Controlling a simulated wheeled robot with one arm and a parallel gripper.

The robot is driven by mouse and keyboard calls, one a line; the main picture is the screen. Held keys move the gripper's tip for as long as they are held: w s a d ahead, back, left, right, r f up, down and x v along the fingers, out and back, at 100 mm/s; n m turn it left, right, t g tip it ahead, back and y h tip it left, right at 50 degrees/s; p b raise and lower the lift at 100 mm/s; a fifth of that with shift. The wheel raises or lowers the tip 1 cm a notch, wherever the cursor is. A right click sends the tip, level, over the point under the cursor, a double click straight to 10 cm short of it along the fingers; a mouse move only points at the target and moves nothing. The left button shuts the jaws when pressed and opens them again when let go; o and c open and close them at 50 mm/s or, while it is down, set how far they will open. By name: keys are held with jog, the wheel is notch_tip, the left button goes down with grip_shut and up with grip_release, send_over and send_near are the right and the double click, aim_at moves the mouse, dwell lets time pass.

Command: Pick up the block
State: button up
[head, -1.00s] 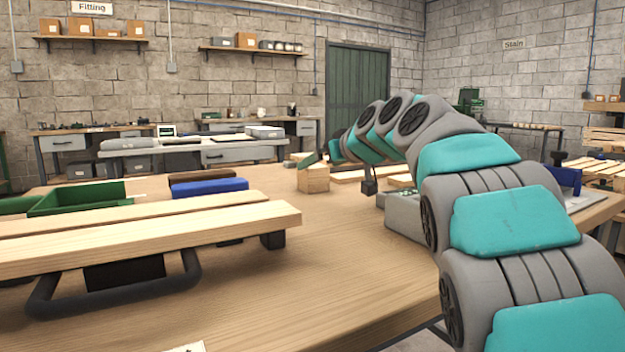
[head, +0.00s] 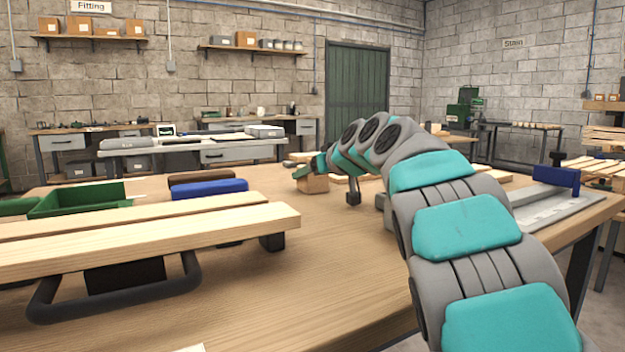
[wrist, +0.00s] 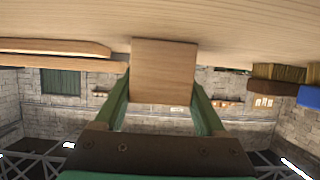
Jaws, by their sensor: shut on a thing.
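The block (head: 314,184) is a pale wooden cube on the far part of the workbench. In the wrist view the block (wrist: 165,72) stands between the two green fingers of my gripper (wrist: 162,88), one on each side. My gripper (head: 306,172) is shut on the block and covers its upper part in the head view. The block appears to rest on the bench top; I cannot tell any gap beneath it.
Two long planks (head: 150,228) on dark supports fill the left front of the workbench (head: 290,275). A green tray (head: 85,199) and blue (head: 210,188) and brown blocks lie behind them. A blue-and-grey vise-like fixture (head: 556,178) stands at right. The bench middle is clear.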

jog(key=c, duration=0.9)
